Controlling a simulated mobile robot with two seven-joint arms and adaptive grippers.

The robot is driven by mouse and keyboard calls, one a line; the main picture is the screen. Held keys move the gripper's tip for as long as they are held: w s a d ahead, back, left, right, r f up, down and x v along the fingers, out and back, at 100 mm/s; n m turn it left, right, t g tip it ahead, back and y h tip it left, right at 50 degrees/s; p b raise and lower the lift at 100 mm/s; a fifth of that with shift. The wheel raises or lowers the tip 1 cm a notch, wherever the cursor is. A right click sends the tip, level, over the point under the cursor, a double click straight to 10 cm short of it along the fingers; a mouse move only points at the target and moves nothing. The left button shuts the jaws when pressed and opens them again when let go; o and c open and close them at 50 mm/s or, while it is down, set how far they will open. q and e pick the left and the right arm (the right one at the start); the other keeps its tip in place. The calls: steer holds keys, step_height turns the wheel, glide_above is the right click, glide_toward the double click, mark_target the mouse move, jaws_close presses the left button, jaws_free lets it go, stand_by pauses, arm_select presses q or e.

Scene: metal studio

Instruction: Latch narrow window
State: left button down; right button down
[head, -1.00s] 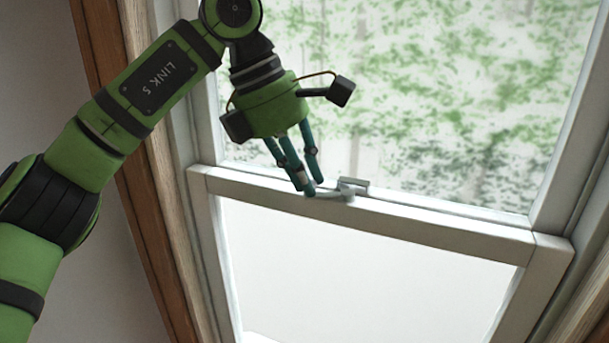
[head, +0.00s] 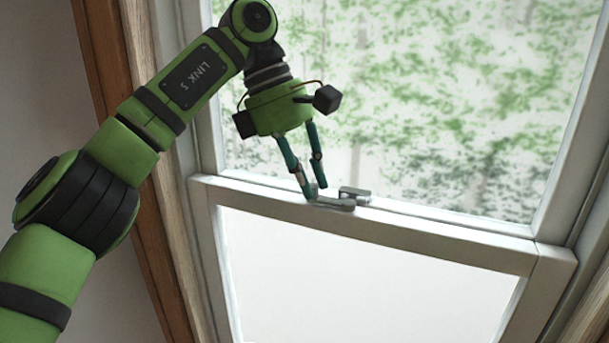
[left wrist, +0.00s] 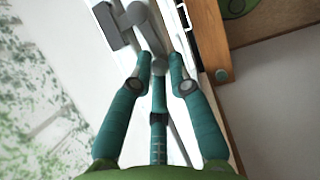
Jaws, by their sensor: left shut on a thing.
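The narrow window's latch sits on the top of the white meeting rail in the head view. Its grey lever (head: 334,203) lies along the rail, and a small grey block (head: 355,191) is just behind its right end. My left gripper (head: 315,192) reaches down from above, with its teal fingers shut around the lever's left part. In the left wrist view, the fingertips (left wrist: 160,64) close in at the rounded grey latch lever (left wrist: 143,28), with the grey block (left wrist: 113,27) beside it. The fingers partly hide the lever. My right gripper is in neither view.
The white lower sash (head: 400,228) spans the frame below the latch. The upper pane (head: 430,100) shows blurred greenery. Brown wooden trim (head: 130,180) runs down the left side, near my left arm. The rail right of the latch is clear.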

arm_select(q)
steer(key=shift+d+f, duration=0.1)
steer(key=shift+f, duration=0.1)
steer(key=c, duration=1.2)
jaws_free()
steer(key=shift+d, duration=0.25)
steer(key=shift+r, duration=0.1)
steer(key=shift+a, duration=0.25)
